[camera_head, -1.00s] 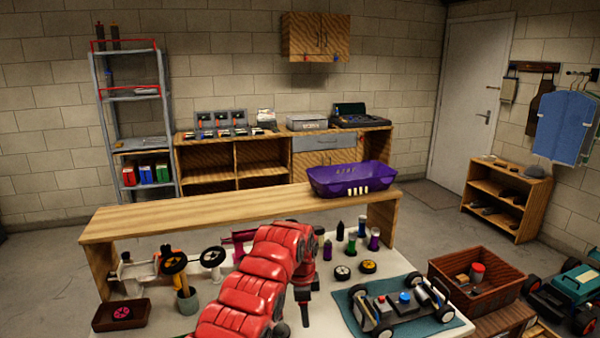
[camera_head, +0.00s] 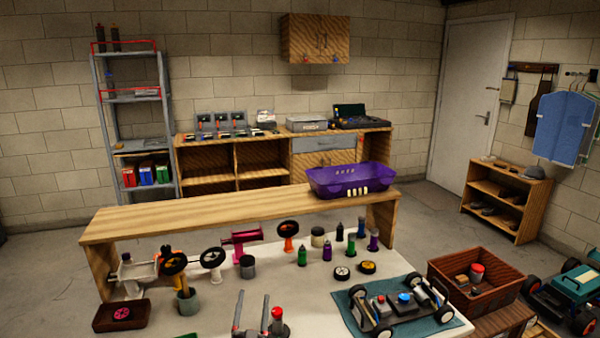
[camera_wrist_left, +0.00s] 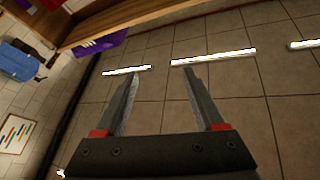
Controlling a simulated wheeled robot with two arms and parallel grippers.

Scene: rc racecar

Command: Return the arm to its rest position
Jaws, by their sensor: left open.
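My left gripper (camera_head: 252,309) stands at the bottom edge of the head view, in front of the white table. Its two grey fingers point up and are apart, with nothing between them. In the left wrist view the open fingers (camera_wrist_left: 164,100) point toward a tiled surface with bright light strips, and the gap is empty. My right gripper is not in view. The car chassis (camera_head: 395,304) with black-and-white wheels sits on a teal mat (camera_head: 452,325) to the right of my left gripper.
Several bottles, wheels and cups stand on the white table (camera_head: 310,285). A brown tray (camera_head: 122,315) is at its left. A wooden shelf (camera_head: 230,208) crosses behind, with a purple bin (camera_head: 350,181) on it. A wooden crate (camera_head: 475,275) stands at the right.

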